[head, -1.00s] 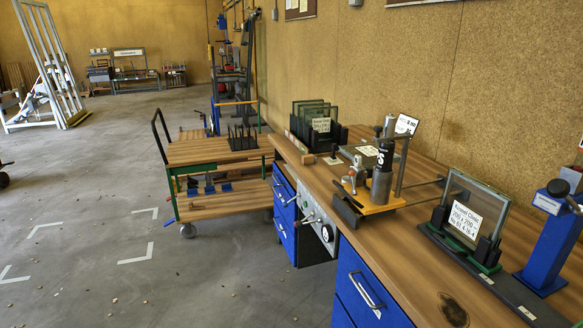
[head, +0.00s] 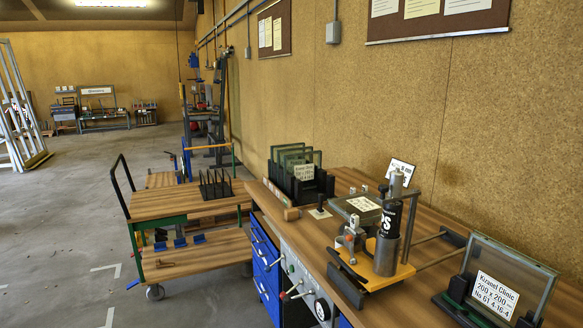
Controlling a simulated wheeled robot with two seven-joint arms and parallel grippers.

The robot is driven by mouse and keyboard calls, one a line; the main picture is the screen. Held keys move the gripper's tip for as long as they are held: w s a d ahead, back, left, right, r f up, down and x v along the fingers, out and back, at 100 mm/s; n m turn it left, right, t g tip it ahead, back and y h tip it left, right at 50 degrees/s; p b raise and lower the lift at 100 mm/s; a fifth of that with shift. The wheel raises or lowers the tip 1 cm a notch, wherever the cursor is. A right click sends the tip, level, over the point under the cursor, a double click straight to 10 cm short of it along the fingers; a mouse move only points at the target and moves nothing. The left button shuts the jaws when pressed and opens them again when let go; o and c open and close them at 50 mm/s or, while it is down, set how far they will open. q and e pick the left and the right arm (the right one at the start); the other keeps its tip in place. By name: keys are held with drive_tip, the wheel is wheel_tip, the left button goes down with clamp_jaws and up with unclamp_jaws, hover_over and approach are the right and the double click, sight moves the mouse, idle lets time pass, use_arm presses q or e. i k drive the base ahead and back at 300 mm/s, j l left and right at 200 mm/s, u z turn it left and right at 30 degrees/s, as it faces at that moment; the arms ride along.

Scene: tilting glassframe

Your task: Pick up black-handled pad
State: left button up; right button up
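A small upright black handle on a flat pale square base, which looks like the black-handled pad (head: 320,208), stands on the wooden workbench (head: 308,232) in the head view. It sits between the rack of glass panes and the yellow-based fixture, apart from both. Neither of my grippers shows in the head view.
A black rack (head: 312,187) holds several glass panes behind the pad. A fixture with a yellow base (head: 376,272) and a black cylinder stands to its right. A framed glass pane (head: 503,280) stands at the far right. A trolley (head: 180,206) stands left of the bench.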

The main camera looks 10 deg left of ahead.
sight(319, 210)
drive_tip(key=z, duration=0.35)
drive_tip(key=i+j+z, duration=0.2)
drive_tip(key=z, duration=0.2)
drive_tip(key=i+j+z, duration=0.1)
drive_tip(key=j+z, duration=0.3)
drive_tip(key=i+j+z, duration=0.1)
drive_tip(key=j+z, duration=0.3)
